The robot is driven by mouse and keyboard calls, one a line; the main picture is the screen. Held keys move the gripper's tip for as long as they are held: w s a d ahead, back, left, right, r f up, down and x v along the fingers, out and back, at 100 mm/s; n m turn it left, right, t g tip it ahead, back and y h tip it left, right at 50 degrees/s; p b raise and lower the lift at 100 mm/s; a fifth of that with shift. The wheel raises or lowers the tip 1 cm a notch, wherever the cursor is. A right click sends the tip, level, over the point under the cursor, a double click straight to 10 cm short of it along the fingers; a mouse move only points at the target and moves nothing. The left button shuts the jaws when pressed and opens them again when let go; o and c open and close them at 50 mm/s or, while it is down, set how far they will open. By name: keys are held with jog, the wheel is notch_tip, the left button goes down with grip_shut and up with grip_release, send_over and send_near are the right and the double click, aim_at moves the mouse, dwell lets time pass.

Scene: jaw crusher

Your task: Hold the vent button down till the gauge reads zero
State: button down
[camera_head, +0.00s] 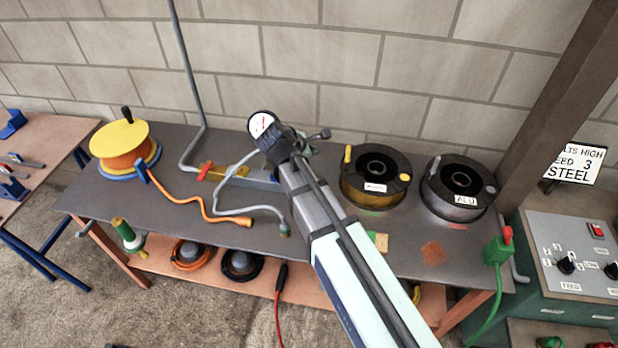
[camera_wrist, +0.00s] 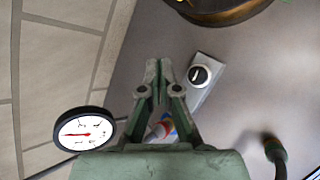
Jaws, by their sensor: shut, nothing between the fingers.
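A round white gauge (camera_head: 262,123) with a dark rim stands above the back of the bench. In the wrist view the gauge (camera_wrist: 85,131) shows a red needle pointing left; its figures are too small to read. My gripper (camera_wrist: 160,68) is shut and empty. A round black button with a white mark (camera_wrist: 199,76) sits on a light grey block, just right of my fingertips. I cannot tell whether this is the vent button, or whether the fingers touch anything. In the head view my arm's end hides the fingertips and the button.
Two dark spools (camera_head: 375,177) (camera_head: 459,187) stand right of my arm. Left of it are a grey hose (camera_head: 228,190), an orange hose (camera_head: 190,197), a red-handled valve (camera_head: 205,171) and a yellow reel (camera_head: 120,143). A control panel (camera_head: 580,257) stands at the right.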

jog(key=shift+f, duration=0.2)
notch_tip(320, 180, down, 6)
jog(key=b, duration=0.5)
jog(key=shift+f+b, duration=0.2)
jog(key=shift+b, duration=0.1)
jog(key=shift+f+b, duration=0.3)
jog(key=shift+f, duration=0.75)
jog(key=shift+f, duration=0.1)
dwell(0.4)
jog(key=shift+f, duration=0.3)
jog(key=shift+f, duration=0.6)
dwell(0.8)
jog(key=shift+r, duration=0.15)
dwell(2.8)
jog(key=shift+r+p, duration=0.65)
jog(key=shift+r, duration=0.2)
